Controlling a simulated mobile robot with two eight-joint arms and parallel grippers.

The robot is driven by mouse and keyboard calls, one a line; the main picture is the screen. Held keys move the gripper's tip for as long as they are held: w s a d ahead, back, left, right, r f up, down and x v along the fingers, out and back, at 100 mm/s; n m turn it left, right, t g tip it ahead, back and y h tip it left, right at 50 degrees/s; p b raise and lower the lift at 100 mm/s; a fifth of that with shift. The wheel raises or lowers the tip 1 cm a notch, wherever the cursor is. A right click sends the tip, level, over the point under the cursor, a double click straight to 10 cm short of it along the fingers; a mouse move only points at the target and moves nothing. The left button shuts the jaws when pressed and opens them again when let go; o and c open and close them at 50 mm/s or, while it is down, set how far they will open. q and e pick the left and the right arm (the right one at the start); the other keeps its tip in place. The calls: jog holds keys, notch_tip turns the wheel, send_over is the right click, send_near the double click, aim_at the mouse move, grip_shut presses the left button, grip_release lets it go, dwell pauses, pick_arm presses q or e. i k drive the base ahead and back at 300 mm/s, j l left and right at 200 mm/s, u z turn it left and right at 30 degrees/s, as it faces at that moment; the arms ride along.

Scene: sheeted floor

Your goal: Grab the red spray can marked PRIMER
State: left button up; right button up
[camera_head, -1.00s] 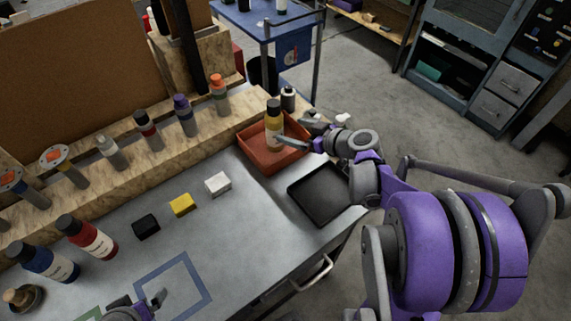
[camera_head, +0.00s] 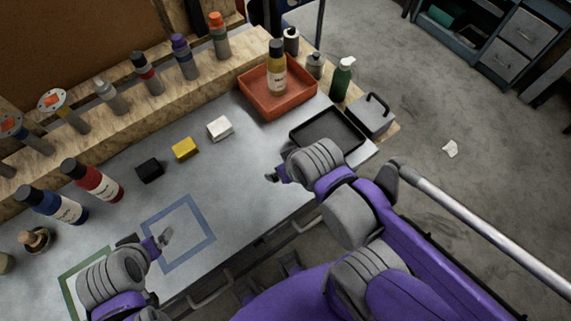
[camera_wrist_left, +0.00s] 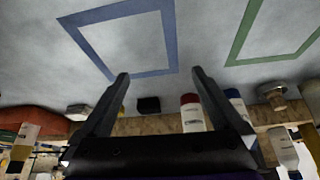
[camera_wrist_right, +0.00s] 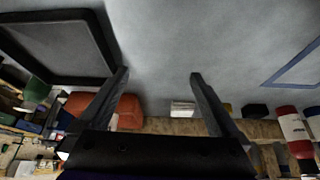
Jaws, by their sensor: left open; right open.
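The red can also shows in the left wrist view (camera_wrist_left: 191,113), beyond the fingers, and at the right of the right wrist view (camera_wrist_right: 293,128). My left gripper (camera_head: 160,240) is open and empty over the bench by the blue outlined square, to the right of and nearer than the red can. My right gripper (camera_head: 272,176) is open and empty over the bench front, far right of the can.
A yellow can (camera_head: 276,72) stands in the orange tray (camera_head: 258,104). A black tray (camera_head: 352,146) lies nearer. Black (camera_head: 150,170), yellow (camera_head: 185,149) and white (camera_head: 220,128) blocks sit mid-bench. A wooden ledge (camera_head: 135,118) holding several bottles runs behind. The blue square (camera_head: 180,264) is marked flat.

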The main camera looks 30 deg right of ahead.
aim_at(95, 182)
jog(key=k+j+u, duration=0.15)
jog(key=k+j, duration=1.05)
jog(key=j, duration=0.1)
